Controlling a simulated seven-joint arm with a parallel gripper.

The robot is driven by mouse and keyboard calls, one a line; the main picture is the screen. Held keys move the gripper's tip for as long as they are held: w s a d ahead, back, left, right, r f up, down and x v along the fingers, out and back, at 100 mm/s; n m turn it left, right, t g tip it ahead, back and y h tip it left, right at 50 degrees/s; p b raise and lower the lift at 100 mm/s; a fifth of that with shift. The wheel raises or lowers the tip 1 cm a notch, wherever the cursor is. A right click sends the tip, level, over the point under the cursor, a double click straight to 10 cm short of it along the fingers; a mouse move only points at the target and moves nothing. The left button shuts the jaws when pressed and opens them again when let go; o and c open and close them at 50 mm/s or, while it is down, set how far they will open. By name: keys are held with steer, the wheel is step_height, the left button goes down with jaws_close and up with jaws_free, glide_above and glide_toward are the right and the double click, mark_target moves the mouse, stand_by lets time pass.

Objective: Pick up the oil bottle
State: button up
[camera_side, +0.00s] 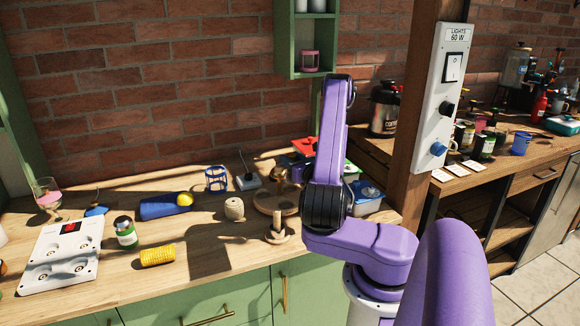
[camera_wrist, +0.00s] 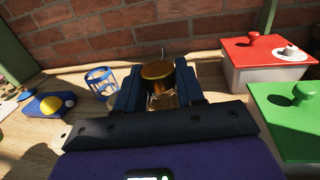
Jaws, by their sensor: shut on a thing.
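The oil bottle (camera_wrist: 158,74), with a gold-brown cap and clear amber glass, is between the two blue fingers of my gripper (camera_wrist: 158,90) in the wrist view. The fingers are shut on it, one on each side. My gripper hides its lower part. In the side view the oil bottle (camera_side: 280,184) shows small and partly hidden at my gripper (camera_side: 286,168), above or on a round wooden tray (camera_side: 266,207). I cannot tell whether its base touches the tray.
A red-lidded box (camera_wrist: 258,66) and a green-lidded box (camera_wrist: 290,115) stand right of my gripper. A blue wire holder (camera_side: 216,179), a twine ball (camera_side: 234,208) and a wooden stand (camera_side: 278,233) are nearby. A wooden post with a switch panel (camera_side: 447,90) rises at the right.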

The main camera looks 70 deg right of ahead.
steer(key=s+a+r, duration=0.8)
steer(key=a, duration=0.1)
steer(key=shift+s, duration=0.3)
stand_by(0.3)
